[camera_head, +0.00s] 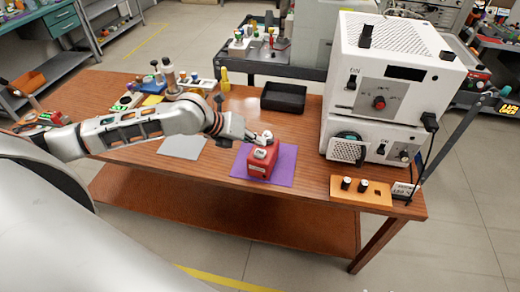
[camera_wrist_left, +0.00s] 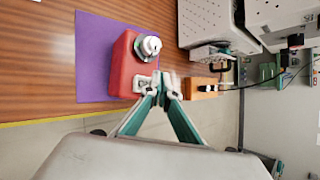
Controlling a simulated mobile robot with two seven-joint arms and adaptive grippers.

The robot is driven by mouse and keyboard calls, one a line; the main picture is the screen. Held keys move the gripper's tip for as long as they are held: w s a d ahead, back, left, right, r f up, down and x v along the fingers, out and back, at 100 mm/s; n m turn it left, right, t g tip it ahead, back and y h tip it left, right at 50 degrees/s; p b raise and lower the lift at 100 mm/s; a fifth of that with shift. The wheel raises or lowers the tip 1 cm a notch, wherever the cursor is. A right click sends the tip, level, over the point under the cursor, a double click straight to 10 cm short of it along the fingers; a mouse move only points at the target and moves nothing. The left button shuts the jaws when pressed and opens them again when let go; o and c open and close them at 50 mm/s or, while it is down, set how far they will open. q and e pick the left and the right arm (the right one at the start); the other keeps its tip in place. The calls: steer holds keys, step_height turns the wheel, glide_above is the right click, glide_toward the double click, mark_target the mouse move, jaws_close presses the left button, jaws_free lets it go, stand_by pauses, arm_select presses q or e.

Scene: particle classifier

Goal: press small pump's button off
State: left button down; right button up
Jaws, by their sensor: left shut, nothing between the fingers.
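The small red pump (camera_head: 261,166) stands on a purple mat (camera_head: 285,163) near the front middle of the wooden table. In the left wrist view the red pump (camera_wrist_left: 122,66) has a round white and metal fitting (camera_wrist_left: 150,46) and a small pale rocker button (camera_wrist_left: 143,84). My left gripper (camera_head: 264,138) is shut and empty, just behind and above the pump's top. In the wrist view its fingertips (camera_wrist_left: 162,86) appear right beside the button; I cannot tell whether they touch it. My right gripper is not in view.
White instruments (camera_head: 385,80) are stacked at the right of the table, with an orange block with black knobs (camera_head: 361,191) in front. A black tray (camera_head: 284,97) lies behind the pump. A grey sheet (camera_head: 183,146) lies left. Small items crowd the far left.

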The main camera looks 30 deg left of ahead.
mark_target(258, 153)
arm_select(q)
steer(key=shift+r+p, duration=0.6)
steer(key=shift+r, duration=1.25)
steer(key=shift+f, duration=0.1)
